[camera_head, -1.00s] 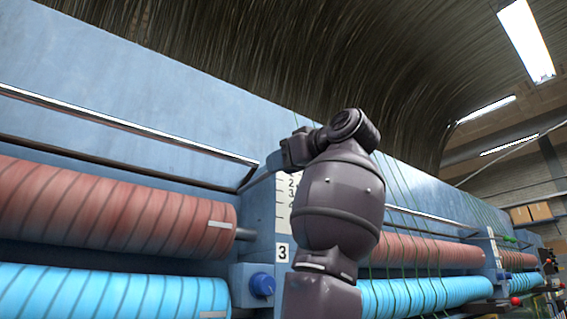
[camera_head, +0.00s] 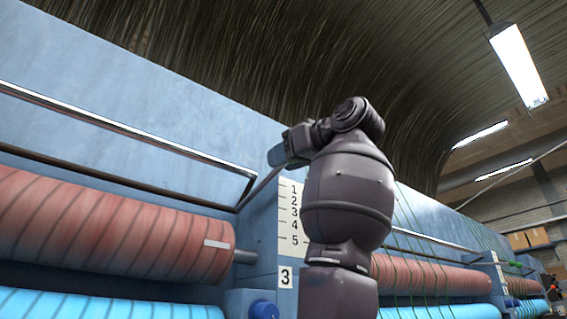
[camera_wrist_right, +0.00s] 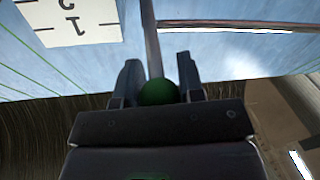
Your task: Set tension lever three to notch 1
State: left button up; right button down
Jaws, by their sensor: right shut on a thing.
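The tension lever is a thin grey rod (camera_head: 262,183) beside station three's scale plate, tilted up toward my right gripper (camera_head: 277,153). In the right wrist view its green ball knob (camera_wrist_right: 158,92) sits between the two fingers of my right gripper (camera_wrist_right: 160,85), which is shut on it. The knob is hidden in the head view. The white scale plate (camera_head: 288,246) carries notch numbers 1 to 5, with 1 at the top. My gripper is above and left of the 1. The plate's 1 end (camera_wrist_right: 50,32) also shows in the right wrist view. My left gripper is out of view.
A label 3 (camera_head: 286,277) is below the scale, with a blue knob (camera_head: 263,309) under it. Red (camera_head: 110,225) and cyan (camera_head: 90,303) rollers run along the blue frame (camera_head: 130,95). A metal rail (camera_head: 120,128) crosses left of the gripper. Green strands hang at right.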

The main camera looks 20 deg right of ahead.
jog(key=c, duration=0.9)
grip_release()
jog(key=shift+s, duration=0.1)
jog(key=shift+o, duration=0.7)
jog(key=shift+d, duration=0.1)
pick_arm(q)
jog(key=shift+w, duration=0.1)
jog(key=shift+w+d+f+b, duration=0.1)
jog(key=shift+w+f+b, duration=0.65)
jog(key=shift+b, duration=0.9)
pick_arm(e)
jog(key=v, duration=1)
jog(key=shift+s, duration=0.35)
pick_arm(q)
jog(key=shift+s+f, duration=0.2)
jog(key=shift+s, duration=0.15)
pick_arm(e)
jog(key=shift+d, duration=0.1)
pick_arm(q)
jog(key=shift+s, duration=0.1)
